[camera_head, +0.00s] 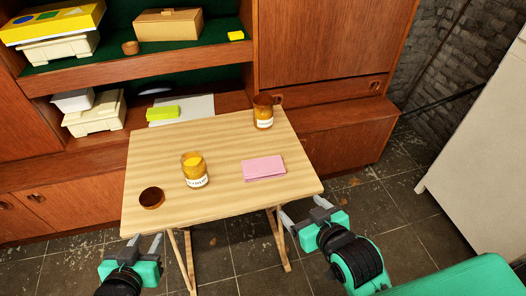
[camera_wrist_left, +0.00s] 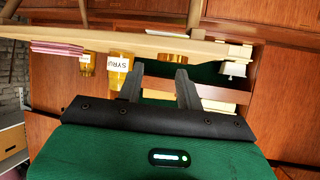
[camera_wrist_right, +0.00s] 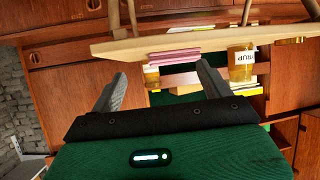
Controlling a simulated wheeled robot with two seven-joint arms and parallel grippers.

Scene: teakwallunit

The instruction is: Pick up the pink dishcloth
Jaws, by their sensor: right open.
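The pink dishcloth (camera_head: 264,168) lies folded flat on the right part of the small wooden table (camera_head: 223,140). Its edge shows in the left wrist view (camera_wrist_left: 57,48) and in the right wrist view (camera_wrist_right: 174,55), where the picture is upside down. My right gripper (camera_head: 303,212) is open and empty, off the table's front right corner, apart from the cloth. It also shows in the right wrist view (camera_wrist_right: 160,84). My left gripper (camera_head: 144,246) is open and empty, off the table's front left corner. It also shows in the left wrist view (camera_wrist_left: 159,82).
An amber labelled jar (camera_head: 194,171) stands left of the cloth, with a brown bowl (camera_head: 152,198) farther left. Another amber jar (camera_head: 263,115) and a brown mug (camera_head: 271,98) are at the back right corner. A wall unit (camera_head: 320,45) stands behind the table.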

